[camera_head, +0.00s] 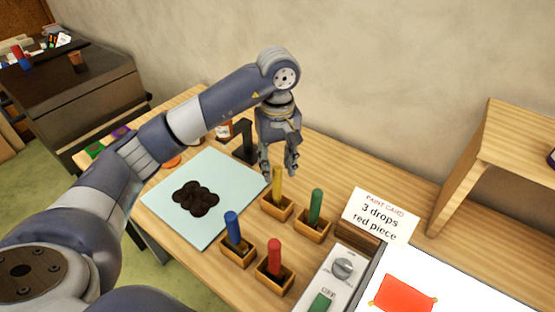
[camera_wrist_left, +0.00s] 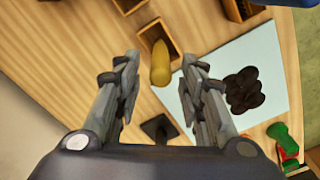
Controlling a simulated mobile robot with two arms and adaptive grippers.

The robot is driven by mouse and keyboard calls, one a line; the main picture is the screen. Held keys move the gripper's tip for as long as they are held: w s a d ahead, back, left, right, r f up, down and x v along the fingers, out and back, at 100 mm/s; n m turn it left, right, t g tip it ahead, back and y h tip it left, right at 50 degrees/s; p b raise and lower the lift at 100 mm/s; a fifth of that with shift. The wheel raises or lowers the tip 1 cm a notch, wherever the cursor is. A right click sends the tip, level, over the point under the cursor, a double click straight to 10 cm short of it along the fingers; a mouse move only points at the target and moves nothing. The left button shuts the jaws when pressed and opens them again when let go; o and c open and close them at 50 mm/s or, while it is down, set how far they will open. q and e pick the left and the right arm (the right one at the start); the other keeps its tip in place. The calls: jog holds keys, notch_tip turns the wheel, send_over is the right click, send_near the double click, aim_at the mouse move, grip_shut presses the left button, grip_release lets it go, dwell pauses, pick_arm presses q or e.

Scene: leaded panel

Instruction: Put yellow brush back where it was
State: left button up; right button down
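The yellow brush (camera_head: 277,183) stands upright in a small wooden holder (camera_head: 278,210), at the back left of several such holders. My left gripper (camera_head: 278,170) is right above it, pointing down, with its fingertips at about the level of the brush's top end. In the left wrist view the fingers (camera_wrist_left: 161,58) are spread wide, and the yellow brush (camera_wrist_left: 160,65) shows in the gap between them, with space on both sides. It appears untouched. My right gripper is not in view.
Blue (camera_head: 232,226), green (camera_head: 316,205) and red (camera_head: 274,255) brushes stand in neighbouring holders. A pale blue mat (camera_head: 225,165) with a dark blob (camera_head: 196,198) lies left. A black stand (camera_head: 243,140) is behind. A paint card (camera_head: 381,214) and grey device (camera_head: 335,275) are to the right.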

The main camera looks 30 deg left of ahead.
pick_arm(q)
jog(key=shift+r, duration=1.6)
